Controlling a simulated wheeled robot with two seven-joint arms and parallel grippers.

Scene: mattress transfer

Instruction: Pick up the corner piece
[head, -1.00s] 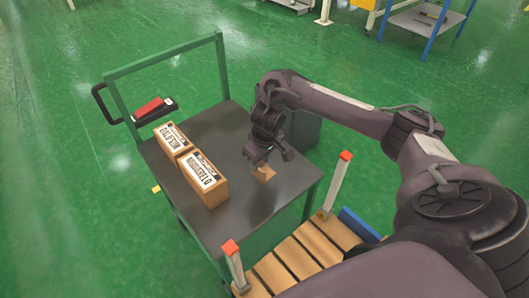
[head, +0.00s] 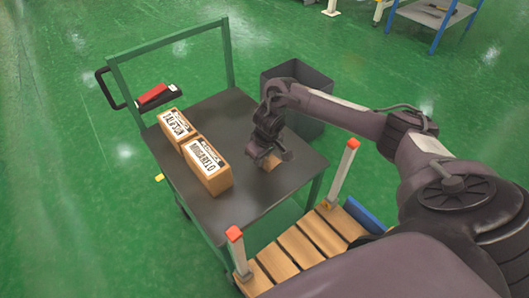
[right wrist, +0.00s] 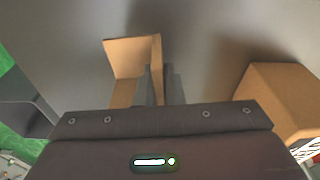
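The corner piece (head: 271,161) is a small tan cardboard bracket at the right part of the cart's dark top. In the right wrist view it shows as a folded tan piece (right wrist: 130,55) with one upright wall. My right gripper (right wrist: 163,85) is over it, pointing down, with its two fingers close together at that wall. The fingers look shut on the wall, and they hide part of it. In the head view my right gripper (head: 268,153) covers the piece's upper part. My left gripper is not in view.
Two printed cardboard boxes (head: 207,166) (head: 175,126) stand left of the gripper on the cart (head: 258,198). A grey bin (head: 300,90) stands behind the cart. A wooden slatted pallet (head: 300,247) with orange-tipped posts lies in front.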

